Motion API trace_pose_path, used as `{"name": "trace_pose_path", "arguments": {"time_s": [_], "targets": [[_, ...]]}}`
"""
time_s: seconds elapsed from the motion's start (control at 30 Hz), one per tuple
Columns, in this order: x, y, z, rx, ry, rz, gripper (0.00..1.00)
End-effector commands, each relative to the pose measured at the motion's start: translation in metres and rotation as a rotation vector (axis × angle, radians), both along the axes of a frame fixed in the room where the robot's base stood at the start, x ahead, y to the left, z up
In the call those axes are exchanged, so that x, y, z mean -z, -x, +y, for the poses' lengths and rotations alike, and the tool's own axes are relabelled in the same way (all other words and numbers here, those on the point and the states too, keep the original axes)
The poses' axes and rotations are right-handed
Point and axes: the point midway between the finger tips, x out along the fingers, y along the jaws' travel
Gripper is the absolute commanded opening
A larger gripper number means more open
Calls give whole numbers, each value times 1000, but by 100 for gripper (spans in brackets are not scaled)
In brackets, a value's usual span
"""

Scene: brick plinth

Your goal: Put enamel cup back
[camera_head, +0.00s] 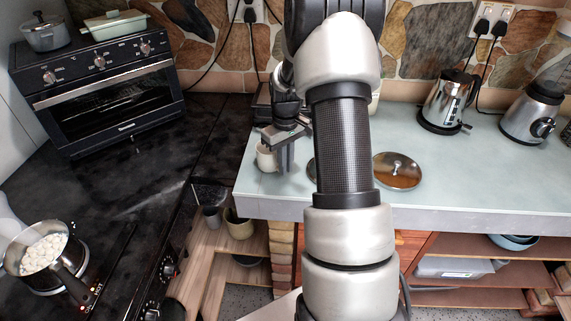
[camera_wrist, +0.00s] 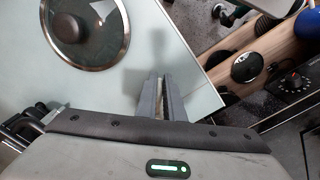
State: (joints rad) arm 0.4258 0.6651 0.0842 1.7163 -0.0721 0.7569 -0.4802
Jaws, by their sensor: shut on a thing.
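The enamel cup (camera_head: 265,158) is small and pale, at the left end of the light counter. My gripper (camera_head: 281,152) points down at it, with one finger in front of its right side. In the wrist view the fingers (camera_wrist: 160,95) are close together with a thin pale strip between them, which looks like the cup's wall. Most of the cup is hidden there by the fingers. I cannot tell whether its base touches the counter.
A glass lid (camera_head: 397,170) lies on the light counter (camera_head: 480,180) to the right, partly behind my arm. A kettle (camera_head: 447,102) and a blender (camera_head: 530,115) stand farther right. A pot (camera_head: 42,258) sits on the dark worktop at left. Lower shelves (camera_head: 230,245) lie below the counter's edge.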

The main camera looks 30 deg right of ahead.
Motion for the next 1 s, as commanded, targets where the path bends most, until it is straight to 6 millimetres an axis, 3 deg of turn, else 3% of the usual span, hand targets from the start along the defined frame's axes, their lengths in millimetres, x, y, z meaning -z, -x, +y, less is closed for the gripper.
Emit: {"name": "trace_pose_path", "arguments": {"time_s": [0.2, 0.23, 0.33, 0.63, 0.77, 1.0], "targets": [[4, 0, 0, 0, 0, 0, 0], [3, 0, 0, 0, 0, 0, 11], [2, 0, 0, 0, 0, 0, 27], [0, 0, 0, 0, 0, 0, 27], [-10, -1, 0, 0, 2, -2, 27], [-60, -1, -1, 1, 2, -5, 27]]}}
